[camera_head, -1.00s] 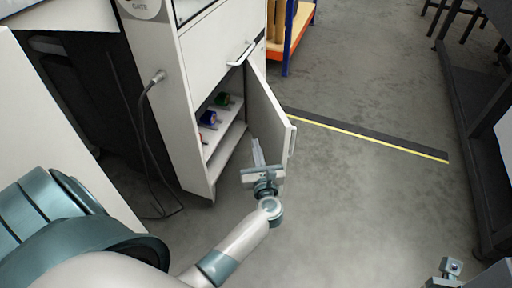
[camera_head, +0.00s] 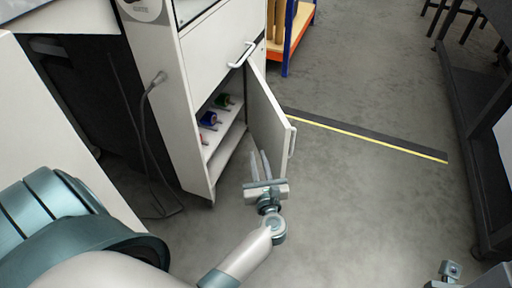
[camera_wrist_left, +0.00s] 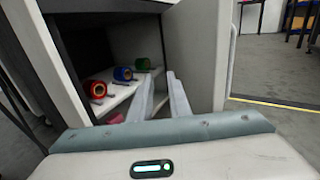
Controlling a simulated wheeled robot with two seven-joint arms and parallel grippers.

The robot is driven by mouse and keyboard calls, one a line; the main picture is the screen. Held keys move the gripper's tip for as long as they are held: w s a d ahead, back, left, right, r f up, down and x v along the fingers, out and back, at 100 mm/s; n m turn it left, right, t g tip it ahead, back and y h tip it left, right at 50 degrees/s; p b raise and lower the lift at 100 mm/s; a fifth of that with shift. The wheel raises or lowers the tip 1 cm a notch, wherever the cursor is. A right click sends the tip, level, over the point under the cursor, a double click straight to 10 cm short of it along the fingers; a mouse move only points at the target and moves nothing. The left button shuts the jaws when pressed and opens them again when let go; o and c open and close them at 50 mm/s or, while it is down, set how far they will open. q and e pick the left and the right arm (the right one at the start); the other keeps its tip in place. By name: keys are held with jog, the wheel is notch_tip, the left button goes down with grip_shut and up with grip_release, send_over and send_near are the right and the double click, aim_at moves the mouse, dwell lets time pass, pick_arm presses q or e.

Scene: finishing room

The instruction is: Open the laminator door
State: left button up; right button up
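The laminator (camera_head: 205,60) is a white cabinet at the upper left of the head view. Its lower door (camera_head: 268,118) stands swung outward, showing the inside. The door also shows in the left wrist view (camera_wrist_left: 198,50), with its handle on the outer face. My left gripper (camera_head: 260,160) is in front of the opening, beside the inner face of the door. Its two fingers are apart with nothing between them; the left wrist view shows them (camera_wrist_left: 160,95) pointing into the opening. I cannot tell whether a finger touches the door. My right gripper (camera_head: 451,268) shows only in part at the bottom right.
A cable (camera_head: 143,120) hangs at the cabinet's left. A dark rack (camera_head: 475,130) stands at the right. The floor between is clear, with a yellow-edged strip (camera_head: 365,136).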

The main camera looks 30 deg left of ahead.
pick_arm(q)
jog(key=v, duration=1.2)
jog(key=shift+s+d+p, duration=0.2)
jog(key=shift+d+p, duration=0.1)
jog(key=shift+p, duration=0.15)
grip_shut()
notch_tip(320, 180, up, 10)
jog(key=w+a+m+t+h, duration=0.1)
jog(key=w+m, duration=0.1)
jog(key=m, duration=1.7)
jog(key=shift+w+a+b, duration=0.3)
jog(key=shift+w+a, duration=0.05)
